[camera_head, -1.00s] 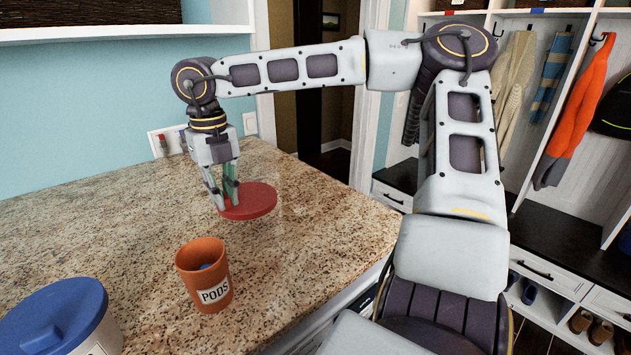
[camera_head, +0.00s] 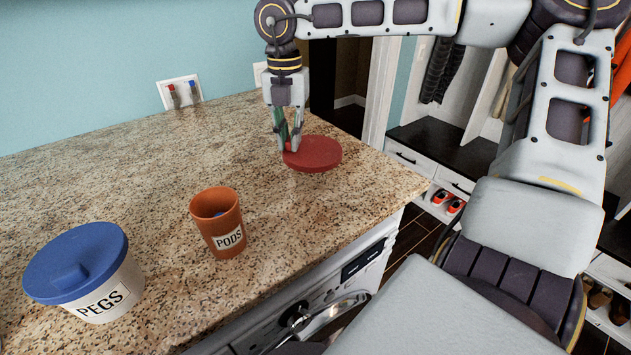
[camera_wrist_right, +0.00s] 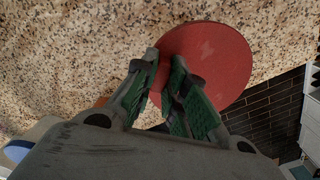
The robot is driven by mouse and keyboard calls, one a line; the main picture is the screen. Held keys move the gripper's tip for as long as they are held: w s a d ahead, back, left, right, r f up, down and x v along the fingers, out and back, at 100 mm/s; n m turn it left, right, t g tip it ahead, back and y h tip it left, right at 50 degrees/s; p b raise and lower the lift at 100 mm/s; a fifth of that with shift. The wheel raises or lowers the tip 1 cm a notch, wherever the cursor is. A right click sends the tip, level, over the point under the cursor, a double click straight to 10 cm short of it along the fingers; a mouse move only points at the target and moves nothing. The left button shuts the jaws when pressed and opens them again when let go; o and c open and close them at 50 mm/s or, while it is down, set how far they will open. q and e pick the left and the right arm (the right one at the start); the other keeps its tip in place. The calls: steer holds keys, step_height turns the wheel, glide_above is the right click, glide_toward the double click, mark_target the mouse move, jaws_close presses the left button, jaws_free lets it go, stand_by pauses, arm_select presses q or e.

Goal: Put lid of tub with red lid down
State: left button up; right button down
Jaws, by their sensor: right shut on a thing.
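The round red lid (camera_head: 318,154) is at the right part of the granite counter in the head view. My right gripper (camera_head: 291,147) is shut on the lid's left edge and points down. The wrist view also shows the red lid (camera_wrist_right: 212,62) beyond the green-padded fingers of my right gripper (camera_wrist_right: 165,85). I cannot tell whether the lid touches the counter or is just above it. An orange-brown tub (camera_head: 219,232) labelled PODS stands upright and open, with something blue inside. My left gripper is not in view.
A white tub (camera_head: 112,296) labelled PEGS with a blue lid (camera_head: 75,262) stands at the counter's front left. The granite counter (camera_head: 130,170) is clear between the tubs and the wall. Its right edge lies close to the red lid, above a washing machine (camera_head: 325,312).

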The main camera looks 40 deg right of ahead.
steer(key=shift+s+d+m, duration=0.1)
steer(key=shift+d+m, duration=0.25)
steer(key=shift+m, duration=0.65)
steer(key=shift+d+m, duration=0.1)
steer(key=shift+m, duration=1.3)
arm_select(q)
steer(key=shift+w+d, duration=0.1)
arm_select(e)
steer(key=shift+m, duration=1.7)
steer(key=shift+f, duration=0.1)
step_height(320, 180, down, 5)
steer(key=shift+r+p, duration=0.1)
steer(key=shift+p, duration=0.3)
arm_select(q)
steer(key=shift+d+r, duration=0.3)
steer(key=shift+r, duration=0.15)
arm_select(e)
steer(key=shift+f, duration=0.65)
steer(key=shift+f, duration=0.1)
